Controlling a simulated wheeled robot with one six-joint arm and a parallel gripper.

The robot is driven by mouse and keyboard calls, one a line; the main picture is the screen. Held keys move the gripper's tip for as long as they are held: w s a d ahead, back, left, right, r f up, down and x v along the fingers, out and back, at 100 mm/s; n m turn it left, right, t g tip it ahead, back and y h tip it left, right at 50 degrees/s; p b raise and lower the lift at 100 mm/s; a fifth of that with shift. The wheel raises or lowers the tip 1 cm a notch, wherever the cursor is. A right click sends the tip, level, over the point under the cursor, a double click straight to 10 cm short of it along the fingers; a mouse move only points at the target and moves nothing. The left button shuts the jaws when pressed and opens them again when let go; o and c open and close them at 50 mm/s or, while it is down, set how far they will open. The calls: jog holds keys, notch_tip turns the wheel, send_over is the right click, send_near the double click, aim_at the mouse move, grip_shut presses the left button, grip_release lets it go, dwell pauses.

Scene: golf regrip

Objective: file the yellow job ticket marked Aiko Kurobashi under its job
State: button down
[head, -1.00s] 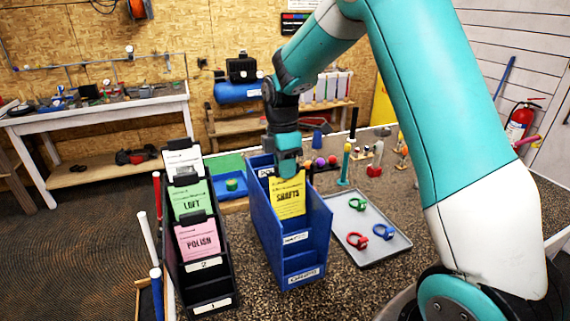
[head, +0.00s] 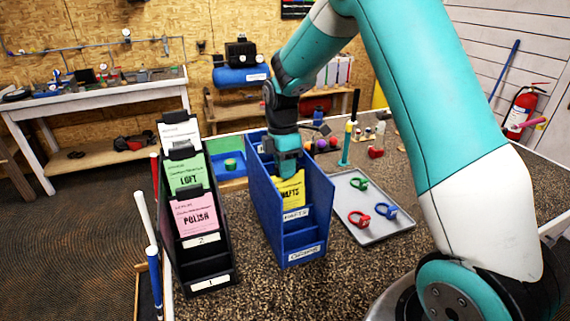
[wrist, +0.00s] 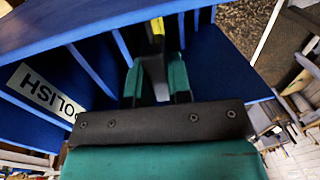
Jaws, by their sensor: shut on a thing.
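In the wrist view, the ticket's thin yellow edge (wrist: 157,27) shows between my gripper's fingers (wrist: 157,62), amid the blue dividers. A white label ending in OLISH (wrist: 46,92) shows on the rack there. The name on the ticket is too small to read.
A black stepped rack (head: 207,265) at left holds a white ticket (head: 179,131), a green LOFT ticket (head: 187,174) and a pink POLISH ticket (head: 195,215). A grey tray (head: 375,236) with red, green and blue ring-like pieces lies close to the blue rack's right.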

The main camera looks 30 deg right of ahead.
jog(key=shift+f, duration=0.1)
jog(key=c, duration=1)
grip_release()
jog(key=r+b, duration=0.1)
jog(key=r, duration=0.4)
jog(key=w+r+b, duration=0.1)
jog(key=r, duration=0.5)
jog(key=w+r+b, duration=0.1)
jog(key=r, duration=0.5)
jog(key=shift+w+d+r, duration=0.15)
jog(key=shift+w+d, duration=0.05)
jog(key=shift+d, duration=0.05)
jog(key=shift+s, duration=0.1)
